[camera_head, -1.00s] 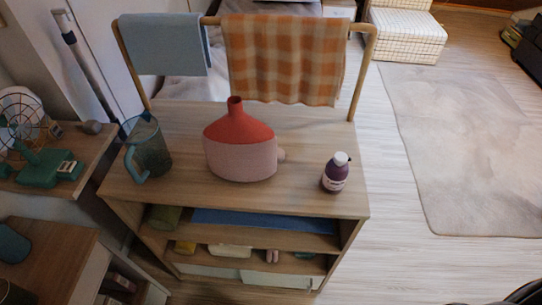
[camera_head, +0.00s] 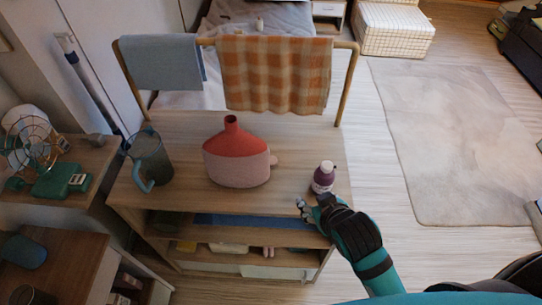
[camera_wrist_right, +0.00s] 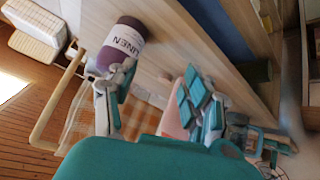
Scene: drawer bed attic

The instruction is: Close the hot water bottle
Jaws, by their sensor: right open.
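The hot water bottle (camera_head: 236,165) stands upright on the wooden cabinet top (camera_head: 192,124), red above and pink below, with its neck open at the top. A small pink knob-like piece (camera_head: 275,160) shows at its right side; I cannot tell if it is attached or lies behind. My right gripper (camera_head: 312,201) is open and empty at the cabinet's front edge, to the right of and nearer than the bottle. In the right wrist view, part of the pink body (camera_wrist_right: 174,120) shows between the open fingers (camera_wrist_right: 158,103), farther off. My left gripper is not in view.
A small purple bottle with a white cap (camera_head: 323,178) stands just beyond my right gripper, close to its fingers; in the wrist view it (camera_wrist_right: 126,42) is at upper left. A glass jug (camera_head: 149,158) stands left. A rail with cloths (camera_head: 275,72) runs behind.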

